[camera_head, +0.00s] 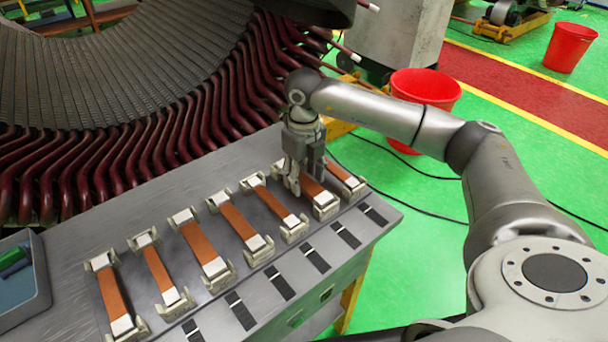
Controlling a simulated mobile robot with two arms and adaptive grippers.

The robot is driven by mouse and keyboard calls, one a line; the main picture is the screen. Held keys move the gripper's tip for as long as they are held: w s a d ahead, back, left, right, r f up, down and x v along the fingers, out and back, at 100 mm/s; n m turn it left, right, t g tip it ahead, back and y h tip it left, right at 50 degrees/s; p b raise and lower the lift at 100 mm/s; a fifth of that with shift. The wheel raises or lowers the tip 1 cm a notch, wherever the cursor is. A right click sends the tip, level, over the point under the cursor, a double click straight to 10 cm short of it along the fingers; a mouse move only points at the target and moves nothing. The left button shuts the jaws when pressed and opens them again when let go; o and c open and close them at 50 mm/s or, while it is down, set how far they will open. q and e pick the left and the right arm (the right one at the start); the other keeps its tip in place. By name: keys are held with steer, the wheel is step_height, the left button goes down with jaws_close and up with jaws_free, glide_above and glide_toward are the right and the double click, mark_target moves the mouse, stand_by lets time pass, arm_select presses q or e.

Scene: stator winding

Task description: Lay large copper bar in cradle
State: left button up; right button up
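Several copper bars with white ends lie in a row of pale cradles on the grey bench (75,240); some look wider than others. One bar (204,249) lies in the middle left of the row, and a narrower one (158,273) lies to its left. My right gripper (301,184) points down at the right part of the row, at the bar second from the right (313,189). It partly hides that bar and its far cradle. Whether its fingers are closed on the bar is not clear. My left gripper is not in view.
The stator with dark red winding ends (150,150) stands close behind the bench. A blue-grey tray (38,285) sits at the left edge. Black marked strips (281,283) line the bench's front. A red bucket (425,88) stands on the green floor behind my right arm.

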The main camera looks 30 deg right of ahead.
mark_target(304, 180)
steer(key=shift+f, duration=0.2)
steer(key=shift+r, duration=0.1)
step_height(304, 180, up, 12)
stand_by(0.4)
